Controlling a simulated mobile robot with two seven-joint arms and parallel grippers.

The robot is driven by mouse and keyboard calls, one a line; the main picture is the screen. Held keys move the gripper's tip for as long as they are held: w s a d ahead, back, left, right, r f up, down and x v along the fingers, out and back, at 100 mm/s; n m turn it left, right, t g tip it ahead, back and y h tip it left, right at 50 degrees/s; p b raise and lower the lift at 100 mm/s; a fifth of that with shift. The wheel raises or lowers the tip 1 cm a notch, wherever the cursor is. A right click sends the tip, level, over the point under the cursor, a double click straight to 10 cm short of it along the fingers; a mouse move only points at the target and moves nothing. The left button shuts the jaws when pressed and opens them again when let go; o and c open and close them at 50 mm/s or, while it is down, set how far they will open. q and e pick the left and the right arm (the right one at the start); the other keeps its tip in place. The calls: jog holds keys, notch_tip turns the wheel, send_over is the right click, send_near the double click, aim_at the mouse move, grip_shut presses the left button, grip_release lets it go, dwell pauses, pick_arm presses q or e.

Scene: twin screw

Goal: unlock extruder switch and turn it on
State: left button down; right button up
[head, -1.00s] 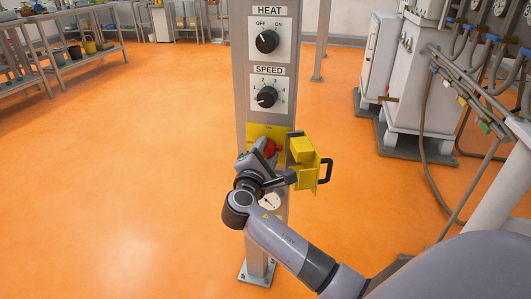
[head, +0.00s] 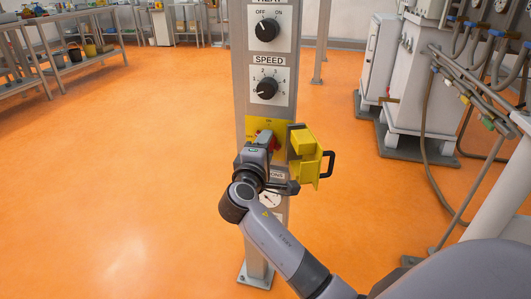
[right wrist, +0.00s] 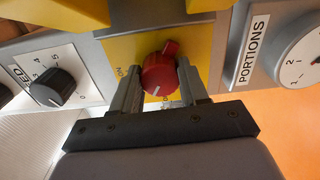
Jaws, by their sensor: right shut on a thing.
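The red extruder switch (head: 264,137) sits on a yellow plate (head: 282,128) on the grey column. In the right wrist view the red knob (right wrist: 158,75) stands between my two fingers, with the yellow plate behind it. My right gripper (right wrist: 158,88) is shut on the knob; in the head view its body (head: 262,148) hides much of the switch. The yellow cover (head: 305,160) with a black handle (head: 329,164) stands swung open to the right of the switch. My left gripper is not in view.
The HEAT knob (head: 267,30) and SPEED knob (head: 267,89) sit above on the column. A PORTIONS dial (right wrist: 304,55) sits below the switch, partly hidden in the head view. White machines with hoses (head: 420,95) stand at right; orange floor is open at left.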

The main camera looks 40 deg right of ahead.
pick_arm(q)
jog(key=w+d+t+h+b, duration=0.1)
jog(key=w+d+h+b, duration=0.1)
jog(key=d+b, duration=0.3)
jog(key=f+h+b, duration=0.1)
jog(key=b, duration=0.3)
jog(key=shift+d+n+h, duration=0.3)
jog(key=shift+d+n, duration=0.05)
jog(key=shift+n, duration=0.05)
pick_arm(e)
jog(key=m, duration=1.1)
jog(key=shift+f+m, duration=0.15)
jog(key=shift+m, duration=0.25)
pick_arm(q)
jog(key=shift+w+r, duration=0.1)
pick_arm(e)
jog(key=o, duration=1.1)
jog(key=shift+c, duration=0.2)
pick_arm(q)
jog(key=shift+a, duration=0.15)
